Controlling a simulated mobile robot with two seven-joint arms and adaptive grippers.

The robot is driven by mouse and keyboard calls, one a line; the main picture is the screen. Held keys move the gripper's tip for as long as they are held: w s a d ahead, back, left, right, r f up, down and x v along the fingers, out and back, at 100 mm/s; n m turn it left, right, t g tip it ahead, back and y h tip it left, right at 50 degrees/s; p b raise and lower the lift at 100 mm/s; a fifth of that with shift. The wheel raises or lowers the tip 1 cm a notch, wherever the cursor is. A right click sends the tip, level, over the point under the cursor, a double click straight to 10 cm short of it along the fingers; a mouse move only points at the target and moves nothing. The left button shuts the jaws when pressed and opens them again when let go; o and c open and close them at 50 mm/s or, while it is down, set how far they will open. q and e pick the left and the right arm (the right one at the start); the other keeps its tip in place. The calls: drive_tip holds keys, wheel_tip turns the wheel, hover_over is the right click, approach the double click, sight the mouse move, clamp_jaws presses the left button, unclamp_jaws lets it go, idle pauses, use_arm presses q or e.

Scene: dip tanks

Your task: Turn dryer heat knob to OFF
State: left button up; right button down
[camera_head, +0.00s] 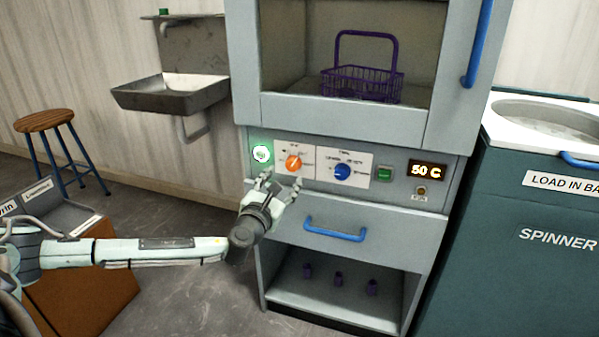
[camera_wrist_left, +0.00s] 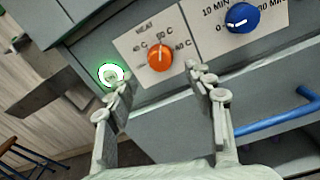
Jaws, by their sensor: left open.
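The orange heat knob (camera_head: 293,163) is on a white label plate on the dryer's front panel. The dryer display (camera_head: 427,170) reads 50 C. My left gripper (camera_head: 281,181) is open and empty just below the heat knob. In the left wrist view its fingers (camera_wrist_left: 163,80) are spread, with the knob beyond the gap between them, apparently untouched. My right gripper is out of view.
A blue timer knob (camera_head: 343,171) sits right of the heat knob. A round white light with a green glow (camera_head: 261,153) is on its left. A blue drawer handle (camera_head: 335,230) juts out below. A purple basket (camera_head: 362,84) stands in the dryer chamber above.

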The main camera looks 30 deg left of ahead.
sight(291, 167)
use_arm(q)
drive_tip(key=x, duration=0.6)
drive_tip(key=shift+w+a, duration=0.15)
drive_tip(key=shift+w, duration=0.1)
drive_tip(key=shift+f, duration=0.1)
drive_tip(key=c, duration=1.2)
